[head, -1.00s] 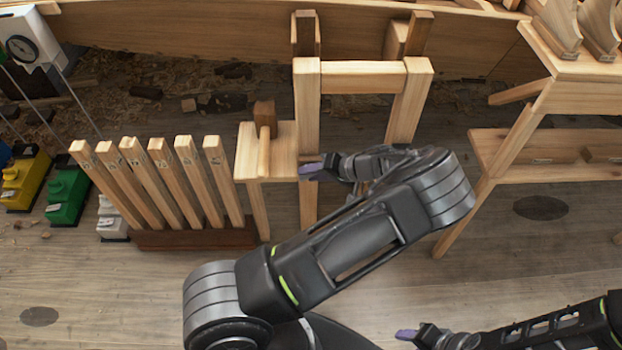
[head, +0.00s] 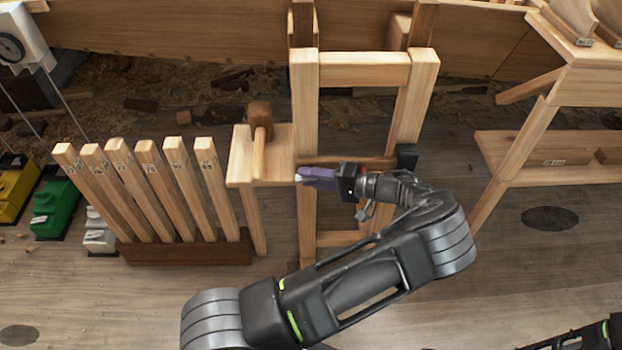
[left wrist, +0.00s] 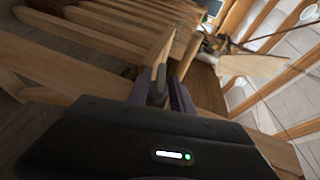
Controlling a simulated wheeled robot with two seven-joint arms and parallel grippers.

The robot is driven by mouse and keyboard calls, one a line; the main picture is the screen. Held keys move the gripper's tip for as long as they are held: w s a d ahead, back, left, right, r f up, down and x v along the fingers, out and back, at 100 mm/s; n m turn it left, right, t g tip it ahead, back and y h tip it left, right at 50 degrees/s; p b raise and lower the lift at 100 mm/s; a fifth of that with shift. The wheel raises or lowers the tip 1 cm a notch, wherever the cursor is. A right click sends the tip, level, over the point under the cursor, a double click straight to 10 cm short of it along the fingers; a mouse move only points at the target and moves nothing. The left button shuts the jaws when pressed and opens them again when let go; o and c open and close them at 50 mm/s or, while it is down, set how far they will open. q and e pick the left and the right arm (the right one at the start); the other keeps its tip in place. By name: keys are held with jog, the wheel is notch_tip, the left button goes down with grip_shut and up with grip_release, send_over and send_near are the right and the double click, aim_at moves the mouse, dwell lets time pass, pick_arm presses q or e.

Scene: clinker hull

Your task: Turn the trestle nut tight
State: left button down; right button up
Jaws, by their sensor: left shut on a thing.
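The wooden trestle (head: 365,73) stands upright in the middle of the head view, with two posts, a top rail and lower crosspieces. My left gripper (head: 305,176) is at the trestle's left post, its purple fingers pointing left. In the left wrist view my left gripper (left wrist: 163,88) is shut on a small grey piece, the trestle nut (left wrist: 161,78), which is mostly hidden between the fingers. How far the nut is turned cannot be seen. My right gripper is out of view; only part of that arm shows at the lower right.
A small wooden stand with a mallet (head: 260,118) adjoins the trestle's left post. A rack of upright wooden slats (head: 165,190) stands left of it. A wooden bench (head: 540,150) is at the right. A planked hull (head: 180,32) runs behind. The floor in front is clear.

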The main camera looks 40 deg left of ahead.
pick_arm(q)
jog(key=c, duration=1.5)
grip_release()
jog(key=shift+d, duration=0.1)
jog(key=shift+v, duration=3.85)
jog(key=shift+o, duration=0.3)
jog(key=shift+w, duration=0.1)
